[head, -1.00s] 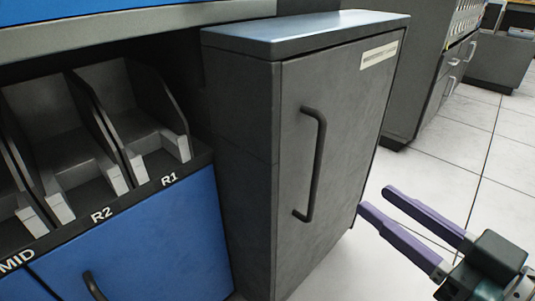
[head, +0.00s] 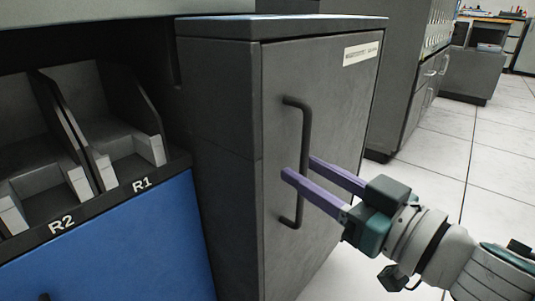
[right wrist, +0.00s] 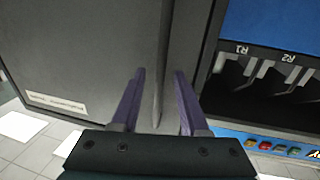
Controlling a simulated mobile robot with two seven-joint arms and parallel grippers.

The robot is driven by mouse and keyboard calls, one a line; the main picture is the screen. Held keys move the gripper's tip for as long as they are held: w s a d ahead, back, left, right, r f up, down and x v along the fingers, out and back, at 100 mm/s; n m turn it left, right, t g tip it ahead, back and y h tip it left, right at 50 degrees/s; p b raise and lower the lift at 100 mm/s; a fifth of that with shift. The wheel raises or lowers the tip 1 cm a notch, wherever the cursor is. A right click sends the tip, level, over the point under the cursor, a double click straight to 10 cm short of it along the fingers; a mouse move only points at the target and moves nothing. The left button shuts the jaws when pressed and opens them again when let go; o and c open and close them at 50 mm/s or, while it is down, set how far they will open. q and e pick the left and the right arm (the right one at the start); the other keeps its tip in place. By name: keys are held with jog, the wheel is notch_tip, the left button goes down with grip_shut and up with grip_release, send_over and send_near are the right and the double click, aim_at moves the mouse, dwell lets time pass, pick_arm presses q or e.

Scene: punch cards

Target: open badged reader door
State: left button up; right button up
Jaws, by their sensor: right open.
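The badged door (head: 340,120) is the dark grey front of a cabinet and looks shut. A white label (head: 361,53) sits near its top right; it also shows in the right wrist view (right wrist: 55,104). A dark, upright bar handle (head: 306,125) stands on the door's left part. My right gripper (head: 297,164) is open, its purple fingers at the handle's lower half. The near finger crosses in front of the bar; the far fingertip is just right of it. I cannot tell whether either touches. In the right wrist view the open fingers (right wrist: 160,74) face the cabinet. My left gripper is not in view.
Card hoppers marked R1 (head: 118,150) and R2 (head: 38,182) stand left of the cabinet, above a blue panel (head: 120,245). Another grey cabinet (head: 392,80) stands behind. White tiled floor (head: 425,165) lies open at the right.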

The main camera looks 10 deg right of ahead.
jog(key=shift+c, duration=0.3)
grip_shut()
dwell(1.1)
